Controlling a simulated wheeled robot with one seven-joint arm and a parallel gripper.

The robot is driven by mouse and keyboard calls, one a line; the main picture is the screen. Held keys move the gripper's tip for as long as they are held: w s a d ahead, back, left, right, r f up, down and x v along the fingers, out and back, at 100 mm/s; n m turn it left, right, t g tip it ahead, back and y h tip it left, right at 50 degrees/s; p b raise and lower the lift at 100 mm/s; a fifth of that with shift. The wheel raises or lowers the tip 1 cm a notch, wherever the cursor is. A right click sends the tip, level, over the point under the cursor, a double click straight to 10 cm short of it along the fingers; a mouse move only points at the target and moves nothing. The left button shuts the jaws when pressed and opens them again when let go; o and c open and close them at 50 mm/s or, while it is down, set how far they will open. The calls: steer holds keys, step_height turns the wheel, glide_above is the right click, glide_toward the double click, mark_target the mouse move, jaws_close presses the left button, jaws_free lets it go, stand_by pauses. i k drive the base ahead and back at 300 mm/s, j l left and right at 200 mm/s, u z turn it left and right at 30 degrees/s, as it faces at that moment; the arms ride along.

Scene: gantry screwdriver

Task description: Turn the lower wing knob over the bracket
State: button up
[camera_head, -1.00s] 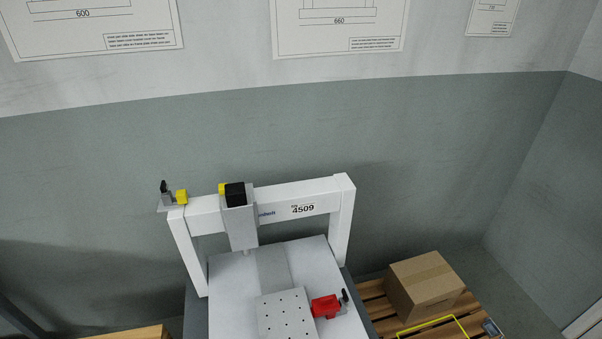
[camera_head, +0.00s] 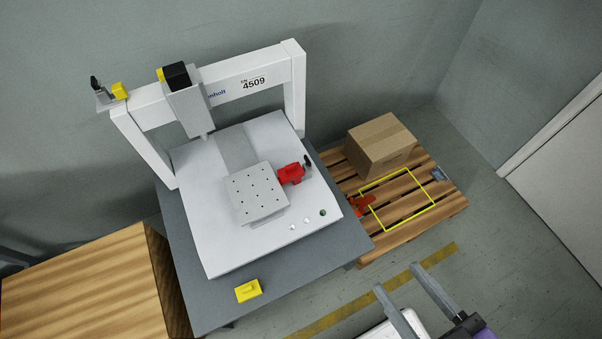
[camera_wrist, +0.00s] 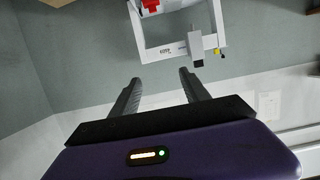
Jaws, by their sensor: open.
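A small black wing knob (camera_head: 307,161) sits at the right end of a red block (camera_head: 291,174), beside the drilled plate (camera_head: 257,192) on the white machine bed. Another black knob (camera_head: 95,83) stands higher, next to a yellow piece (camera_head: 120,90) on a bracket at the gantry's left end. My gripper (camera_head: 396,277) is open and empty, in the lower right of the head view, apart from the machine. In the wrist view its open fingers (camera_wrist: 159,76) point toward the gantry (camera_wrist: 175,48), and part of the red block (camera_wrist: 150,5) shows at the top edge.
A pallet (camera_head: 436,210) with a cardboard box (camera_head: 380,144) and a yellow outline lies right of the machine table (camera_head: 190,300). A yellow block (camera_head: 248,290) lies on the table's front. A wooden surface (camera_head: 80,290) is at left. Open floor is at right.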

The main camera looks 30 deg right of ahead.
mark_target(309, 164)
steer(key=i+j+z, duration=0.4)
steer(key=j, duration=0.25)
steer(key=i+j+z, duration=0.2)
steer(key=j, duration=0.15)
steer(key=k, duration=0.1)
